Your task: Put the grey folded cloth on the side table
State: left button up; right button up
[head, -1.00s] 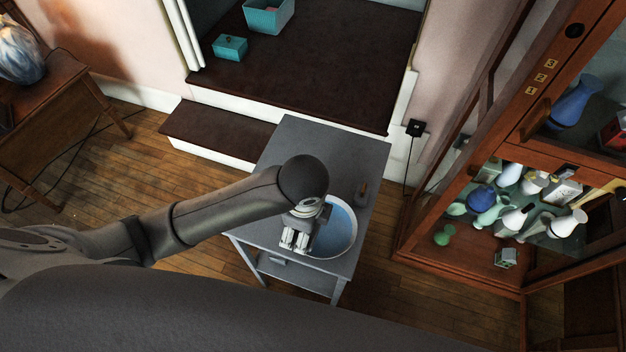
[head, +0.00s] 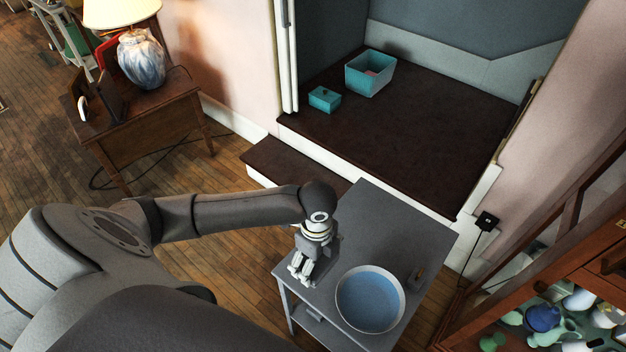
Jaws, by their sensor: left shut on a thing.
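My left gripper (head: 302,269) points down over the left edge of a small grey table (head: 395,228). It is shut on what seems to be the grey folded cloth (head: 327,258), a darker grey patch at the fingers. The cloth is mostly hidden by the gripper and hard to tell from the grey tabletop. I cannot tell whether it touches the top. A round white basin with a blue inside (head: 370,298) stands on the table, right of the gripper. My right gripper is not in view.
A small brownish object (head: 417,277) is near the table's right edge. A wooden table (head: 150,112) with a lamp (head: 141,58) stands at upper left. Behind is a dark raised platform (head: 400,130) with teal boxes (head: 369,73). A cabinet with vases (head: 543,318) is at lower right. The grey table's back part is clear.

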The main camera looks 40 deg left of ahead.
pick_arm(q)
jog(key=w+a+f, duration=0.1)
jog(key=f, duration=0.1)
jog(key=w+a+f, duration=0.1)
jog(key=f, duration=0.1)
jog(key=w+a+f, duration=0.1)
jog(key=f, duration=0.1)
jog(key=shift+w+a, duration=0.1)
jog(key=shift+a, duration=0.3)
jog(key=shift+f, duration=1.5)
jog(key=shift+f, duration=0.1)
jog(key=o, duration=1.1)
notch_tip(320, 180, up, 12)
jog(key=shift+a, duration=0.15)
jog(key=shift+w, duration=0.1)
